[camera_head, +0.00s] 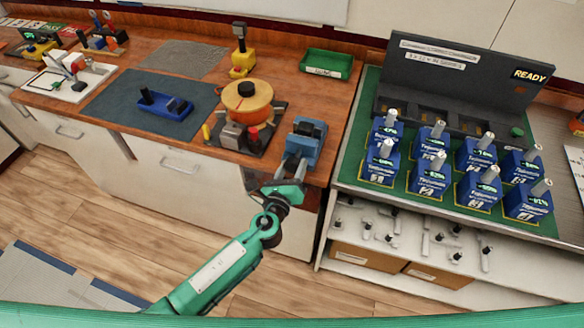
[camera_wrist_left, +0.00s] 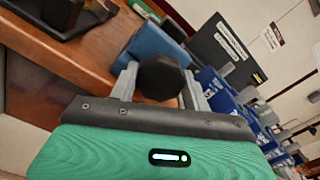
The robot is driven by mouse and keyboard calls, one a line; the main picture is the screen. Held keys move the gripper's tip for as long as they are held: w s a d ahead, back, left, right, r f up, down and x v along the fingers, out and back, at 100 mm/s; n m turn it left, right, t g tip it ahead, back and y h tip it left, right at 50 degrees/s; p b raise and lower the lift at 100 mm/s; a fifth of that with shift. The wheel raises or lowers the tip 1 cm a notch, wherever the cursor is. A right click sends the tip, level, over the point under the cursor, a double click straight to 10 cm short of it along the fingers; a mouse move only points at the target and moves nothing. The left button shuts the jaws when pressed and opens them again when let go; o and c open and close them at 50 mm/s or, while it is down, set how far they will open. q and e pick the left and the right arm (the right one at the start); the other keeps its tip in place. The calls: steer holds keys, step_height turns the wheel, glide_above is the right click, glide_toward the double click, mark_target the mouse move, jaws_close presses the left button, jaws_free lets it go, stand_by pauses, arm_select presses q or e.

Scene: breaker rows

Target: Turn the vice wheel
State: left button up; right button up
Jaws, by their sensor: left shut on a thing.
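The blue vice (camera_head: 305,139) stands at the front right corner of the wooden bench in the head view. It also shows in the left wrist view (camera_wrist_left: 152,42). The vice wheel, a dark round knob (camera_wrist_left: 161,77), faces me at the vice's front. My left gripper (camera_head: 293,168) comes up from below at the bench's front edge. Its two grey fingers (camera_wrist_left: 158,86) are shut on the wheel, one on each side of it. In the head view my gripper hides most of the wheel. My right gripper is in neither view.
A dark plate with an orange pot (camera_head: 246,101) is left of the vice. A green tray (camera_head: 326,64) lies behind it. Right of a gap, a green-topped table (camera_head: 349,172) carries several blue boxes (camera_head: 428,174) and a dark panel reading READY (camera_head: 459,84). Floor (camera_head: 110,215) is clear in front.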

arm_select(q)
steer(key=o, duration=1)
steer(key=shift+b+v, duration=1.55)
steer(key=shift+v, duration=5.4)
